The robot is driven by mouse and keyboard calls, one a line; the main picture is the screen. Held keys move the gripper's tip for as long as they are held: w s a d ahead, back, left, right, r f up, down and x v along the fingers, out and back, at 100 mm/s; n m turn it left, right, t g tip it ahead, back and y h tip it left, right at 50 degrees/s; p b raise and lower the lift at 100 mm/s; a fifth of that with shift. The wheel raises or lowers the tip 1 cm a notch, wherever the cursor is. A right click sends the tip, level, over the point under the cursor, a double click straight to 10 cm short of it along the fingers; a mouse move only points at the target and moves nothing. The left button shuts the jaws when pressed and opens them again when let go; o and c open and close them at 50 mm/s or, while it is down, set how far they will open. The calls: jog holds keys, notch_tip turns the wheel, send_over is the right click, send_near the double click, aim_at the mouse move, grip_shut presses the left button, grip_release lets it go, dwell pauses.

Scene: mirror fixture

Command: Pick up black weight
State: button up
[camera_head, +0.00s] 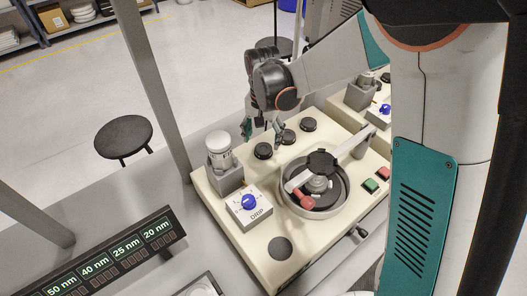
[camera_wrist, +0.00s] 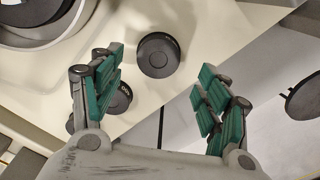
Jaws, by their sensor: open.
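Black weights stand in a row on the cream fixture top in the head view: a near-left one (camera_head: 263,151), a middle one (camera_head: 288,137) and a far-right one (camera_head: 308,124). My gripper (camera_head: 262,129) is open and empty, pointing down above the near-left end of the row. In the wrist view, a round black weight (camera_wrist: 157,55) lies beyond the gap between the green fingers of my gripper (camera_wrist: 158,88). A second black weight (camera_wrist: 120,98) is partly hidden behind the left finger. No weight is held.
A round bowl (camera_head: 340,205) with a central mechanism and black knob sits right of the weights. A grey post with a white cylinder (camera_head: 219,142) and a blue dial box (camera_head: 249,204) stand left. A grey upright frame bar (camera_head: 152,85) rises behind the fixture's left side.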

aim_at(264, 148)
notch_tip(264, 148, down, 4)
jog(key=shift+d+f+b, duration=0.1)
jog(key=shift+f+b, duration=0.15)
jog(key=shift+b, duration=0.55)
jog(key=c, duration=1.2)
jog(key=shift+o, duration=0.2)
jog(key=shift+r, duration=0.1)
jog(key=shift+r, duration=0.1)
notch_tip(264, 148, up, 13)
jog(key=p, duration=0.5)
